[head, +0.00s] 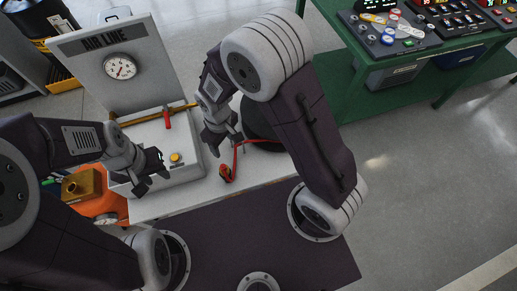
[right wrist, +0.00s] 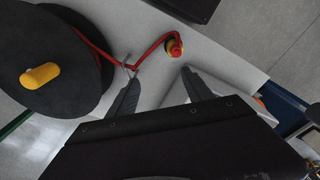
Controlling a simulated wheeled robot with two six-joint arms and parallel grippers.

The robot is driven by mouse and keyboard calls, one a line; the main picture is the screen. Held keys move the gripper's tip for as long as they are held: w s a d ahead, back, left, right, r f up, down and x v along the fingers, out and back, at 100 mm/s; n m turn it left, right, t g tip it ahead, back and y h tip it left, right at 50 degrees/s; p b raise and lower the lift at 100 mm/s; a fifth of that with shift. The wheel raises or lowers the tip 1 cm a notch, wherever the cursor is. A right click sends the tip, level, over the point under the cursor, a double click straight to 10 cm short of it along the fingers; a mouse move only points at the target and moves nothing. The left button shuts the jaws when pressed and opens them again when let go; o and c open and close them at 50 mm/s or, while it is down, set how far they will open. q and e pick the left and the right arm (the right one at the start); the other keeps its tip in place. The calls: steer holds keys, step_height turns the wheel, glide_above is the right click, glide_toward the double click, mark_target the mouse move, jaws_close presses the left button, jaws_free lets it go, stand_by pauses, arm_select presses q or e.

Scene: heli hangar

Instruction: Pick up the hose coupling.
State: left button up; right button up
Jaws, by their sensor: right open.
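The hose coupling (head: 227,173) is a small red piece lying on the pale bench top at the end of a thin red hose. In the right wrist view the coupling (right wrist: 174,46) shows a yellowish ring, beyond the fingertips and apart from them. My right gripper (head: 226,147) is open and empty, above the bench just behind the coupling; its two dark fingers also show in the right wrist view (right wrist: 160,78). My left gripper (head: 152,173) looks open and empty, over the front of the grey panel box.
A black hose reel (right wrist: 60,65) with a yellow knob stands beside the hose. The air line panel (head: 110,65) has a gauge, a red lever (head: 167,118) and a yellow button (head: 175,157). An orange machine (head: 95,203) is at left. A green table (head: 400,75) stands at back right.

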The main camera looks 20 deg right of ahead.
mark_target(223, 167)
steer(key=shift+n+g, duration=0.3)
steer(key=shift+n, duration=0.4)
steer(key=s+f, duration=0.1)
steer(key=f, duration=0.1)
steer(key=s+a+f, duration=0.1)
steer(key=f, duration=0.1)
steer(key=s+a+f, duration=0.1)
steer(key=f, duration=0.1)
steer(key=shift+s+a+f+b, duration=0.15)
steer(key=shift+b, duration=0.25)
steer(key=shift+f, duration=0.25)
steer(key=shift+a, duration=0.2)
step_height(223, 167, down, 4)
steer(key=shift+d+f, duration=0.1)
steer(key=shift+d, duration=0.05)
steer(key=shift+w+f+b, duration=0.2)
steer(key=shift+f+b, duration=0.1)
steer(key=shift+f, duration=0.2)
steer(key=shift+s+r, duration=0.1)
steer(key=shift+c, duration=0.6)
arm_select(q)
steer(key=shift+f, duration=0.8)
arm_select(e)
jaws_close()
